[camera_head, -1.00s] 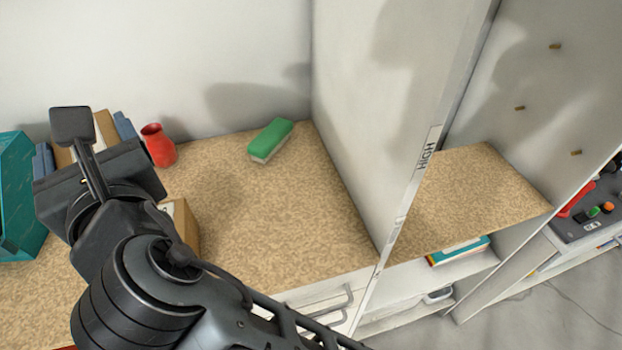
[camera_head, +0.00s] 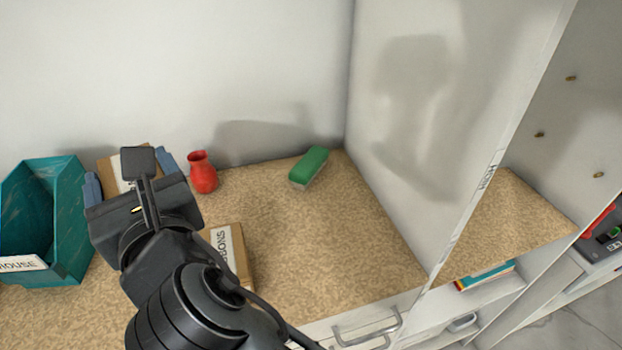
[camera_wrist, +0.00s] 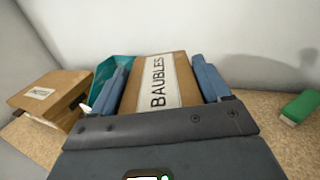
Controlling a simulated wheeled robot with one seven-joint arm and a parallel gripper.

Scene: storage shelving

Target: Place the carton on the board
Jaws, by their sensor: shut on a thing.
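My gripper (camera_head: 128,167) is shut on a brown carton (camera_head: 116,172). In the wrist view the carton (camera_wrist: 155,90) shows a white label reading BAUBLES, between the two blue fingers of my gripper (camera_wrist: 161,62). In the head view my arm hides most of the carton. The tan speckled board (camera_head: 310,240) lies below and to the right of my gripper; it also shows in the wrist view (camera_wrist: 270,110). I cannot tell the gap between carton and board.
A second carton labelled RIBBONS (camera_head: 238,255) stands on the board, partly behind my arm. A red vase (camera_head: 202,173) and a green-topped sponge (camera_head: 311,168) stand near the back wall. A teal bin (camera_head: 65,225) is at left. A white partition (camera_head: 420,120) bounds the right. The board's middle is clear.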

